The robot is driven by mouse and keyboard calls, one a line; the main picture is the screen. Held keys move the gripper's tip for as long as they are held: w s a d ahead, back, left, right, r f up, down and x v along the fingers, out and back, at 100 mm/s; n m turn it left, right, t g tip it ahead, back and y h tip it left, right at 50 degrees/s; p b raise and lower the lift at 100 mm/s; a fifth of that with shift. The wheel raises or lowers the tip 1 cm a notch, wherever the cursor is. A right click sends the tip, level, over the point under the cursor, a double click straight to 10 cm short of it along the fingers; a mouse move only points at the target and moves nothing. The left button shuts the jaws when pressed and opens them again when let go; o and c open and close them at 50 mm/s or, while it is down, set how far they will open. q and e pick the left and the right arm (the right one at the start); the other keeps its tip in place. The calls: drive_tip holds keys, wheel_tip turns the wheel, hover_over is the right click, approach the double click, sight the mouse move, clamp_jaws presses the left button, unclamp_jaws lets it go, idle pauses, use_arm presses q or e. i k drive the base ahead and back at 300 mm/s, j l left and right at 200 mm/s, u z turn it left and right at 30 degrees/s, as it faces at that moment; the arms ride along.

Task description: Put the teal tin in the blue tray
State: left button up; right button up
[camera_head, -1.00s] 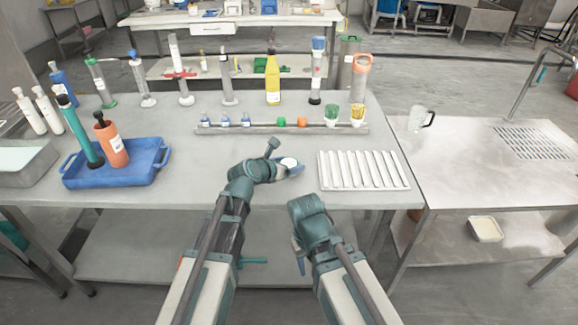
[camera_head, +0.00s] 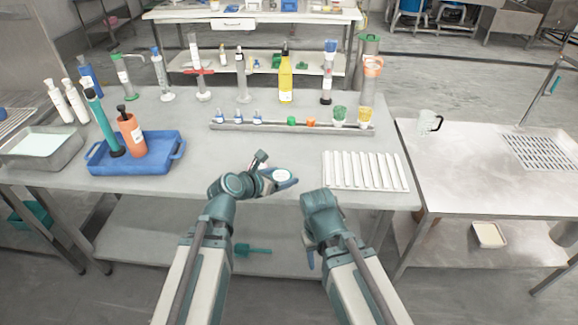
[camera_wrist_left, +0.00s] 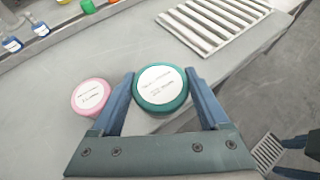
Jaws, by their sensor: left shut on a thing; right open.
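The teal tin (camera_wrist_left: 162,90) is round with a white printed label on top. It sits between the two blue fingers of my left gripper (camera_wrist_left: 164,100), which is shut on it. In the head view the tin (camera_head: 282,175) is a small pale disc at my left gripper (camera_head: 280,180), over the table's front part. The blue tray (camera_head: 160,165) stands on the table to the left, holding a teal cylinder and an orange bottle. My right gripper (camera_head: 311,258) is open and points down in front of the table edge.
A pink tin (camera_wrist_left: 90,97) is just outside the left finger in the wrist view. A white ribbed rack (camera_head: 365,170) lies to the right. A long rail (camera_head: 290,130) with small items runs behind. Table space between tray and left gripper is clear.

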sight(149, 164)
drive_tip(key=k, duration=0.1)
drive_tip(key=u, duration=1.4)
drive_tip(key=i+l+u, duration=0.2)
drive_tip(key=l+u, duration=0.15)
drive_tip(key=l, duration=0.25)
drive_tip(key=k, duration=0.05)
